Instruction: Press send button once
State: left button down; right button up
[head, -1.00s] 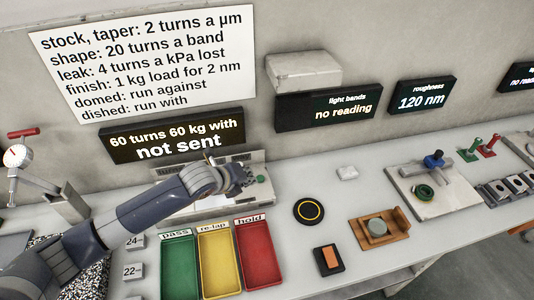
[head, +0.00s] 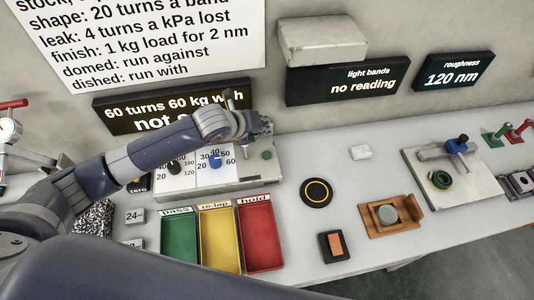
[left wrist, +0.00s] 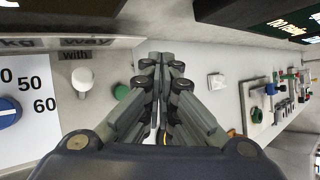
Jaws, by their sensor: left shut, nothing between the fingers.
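The control panel (head: 230,183) stands at the back of the bench, with a black dial (head: 174,168) and a blue dial (head: 215,160). A small green button (head: 266,155) sits at its right end; no label on it is readable. My left gripper (head: 264,124) is shut and empty, above and behind the button in the picture, apart from it. In the left wrist view the shut fingers (left wrist: 160,72) point past the green button (left wrist: 122,92), beside a white knob (left wrist: 82,79).
Green, yellow and red trays (head: 262,235) stand in front of the panel. A black disc with a yellow ring (head: 316,193), a wooden holder (head: 405,224) and an orange-topped block (head: 336,244) lie to the right. The light bands display (head: 350,84) hangs behind.

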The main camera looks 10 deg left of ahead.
pick_arm(q)
jog(key=b, duration=0.7)
send_over(264, 153)
notch_tip(264, 153, down, 7)
jog(key=shift+r, duration=0.2)
jog(key=shift+f, duration=0.9)
jog(key=shift+f, duration=0.15)
jog(key=shift+f, duration=0.25)
jog(key=shift+f+b, duration=0.3)
jog(key=shift+f, duration=0.3)
dwell(0.8)
jog(key=shift+r, duration=0.15)
jog(key=shift+r+p, duration=0.85)
jog(key=shift+p, duration=0.3)
